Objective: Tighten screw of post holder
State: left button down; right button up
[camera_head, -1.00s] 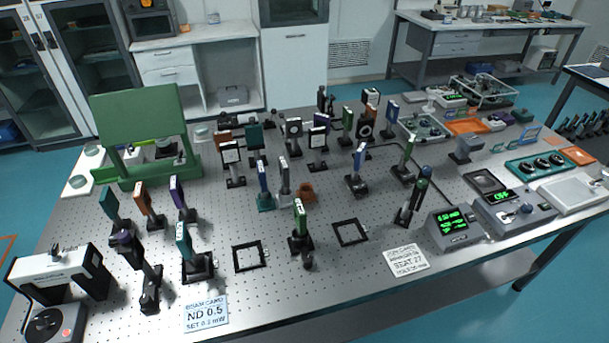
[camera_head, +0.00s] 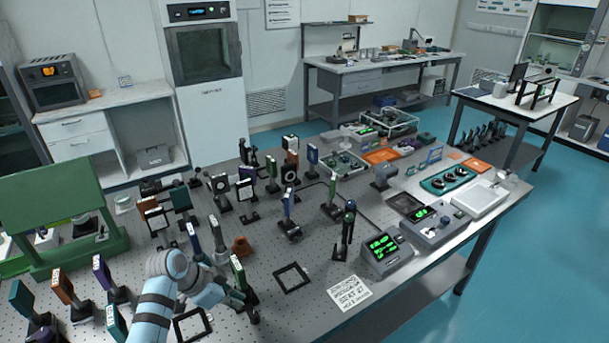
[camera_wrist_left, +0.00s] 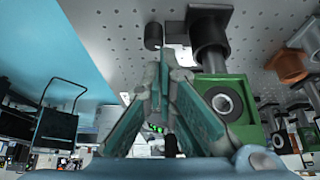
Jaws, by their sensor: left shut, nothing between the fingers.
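A green-framed optic (camera_head: 237,274) stands upright on a black post holder (camera_head: 251,298) near the front of the optical table. It also shows in the left wrist view (camera_wrist_left: 232,102), where the picture is turned over, with its dark post holder (camera_wrist_left: 209,42) above it. A small dark knob (camera_wrist_left: 153,36) there, which looks like the screw, sits just past my fingertips. My left gripper (camera_head: 241,301) is beside the holder on its left. In the wrist view its fingers (camera_wrist_left: 167,62) meet at the tips with nothing between them; I cannot tell whether they touch the knob. My right gripper is out of view.
A white printed card (camera_head: 350,293) and a meter with green digits (camera_head: 384,252) are further right. Several other post-mounted optics crowd the table behind and at left.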

aim_at(250, 320)
pick_arm(q)
notch_tip(250, 320, down, 7)
jog(key=b, duration=0.4)
jog(key=shift+b, duration=0.4)
jog(key=shift+r, duration=0.2)
jog(key=shift+s, duration=0.1)
jog(key=shift+d, duration=0.3)
jog(key=shift+p, duration=0.5)
jog(key=shift+r, duration=0.1)
jog(key=shift+s+d+p, duration=0.2)
jog(key=shift+s+p, duration=0.2)
jog(key=shift+p, duration=0.75)
jog(key=shift+f, duration=0.2)
